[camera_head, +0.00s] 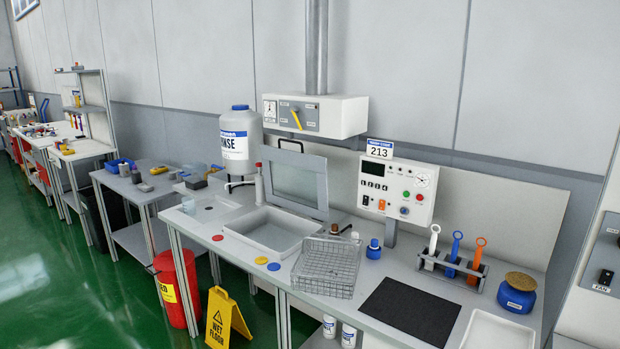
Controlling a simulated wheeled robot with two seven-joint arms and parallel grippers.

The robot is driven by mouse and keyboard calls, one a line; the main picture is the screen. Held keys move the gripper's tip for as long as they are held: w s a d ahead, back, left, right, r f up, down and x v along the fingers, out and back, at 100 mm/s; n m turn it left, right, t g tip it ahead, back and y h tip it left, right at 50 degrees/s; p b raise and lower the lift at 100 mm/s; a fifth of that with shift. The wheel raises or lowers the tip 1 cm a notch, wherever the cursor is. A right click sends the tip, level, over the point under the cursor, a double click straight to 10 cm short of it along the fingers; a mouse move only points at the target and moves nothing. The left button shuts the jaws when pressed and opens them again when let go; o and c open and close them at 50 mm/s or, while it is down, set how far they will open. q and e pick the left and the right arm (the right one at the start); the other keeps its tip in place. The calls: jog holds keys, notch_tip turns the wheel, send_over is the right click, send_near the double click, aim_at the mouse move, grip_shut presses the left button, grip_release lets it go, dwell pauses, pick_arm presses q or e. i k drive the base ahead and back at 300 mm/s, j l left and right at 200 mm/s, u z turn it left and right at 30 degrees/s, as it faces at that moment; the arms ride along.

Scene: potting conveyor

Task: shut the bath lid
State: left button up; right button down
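The bath (233,231) is a light grey rectangular basin set in the bench, and its inside looks empty. Its lid (264,170) is a grey frame with a clear window. The lid stands open, raised nearly upright along the bath's back edge. Neither of my grippers shows in the head view, so their places relative to the lid cannot be told.
A wire basket (326,267) stands just right of the bath. Red, yellow and blue discs lie along the bench front. A rinse tank (240,140) stands behind left, and a hood (335,115) hangs above the lid. A control box (397,190) stands right.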

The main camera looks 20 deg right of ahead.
aim_at(293, 177)
jog(key=i+j, duration=0.2)
jog(key=j, duration=0.15)
jog(key=i+j, duration=0.2)
jog(key=j, duration=0.15)
jog(key=i+j, duration=0.2)
jog(key=j, duration=0.15)
jog(key=z, duration=0.05)
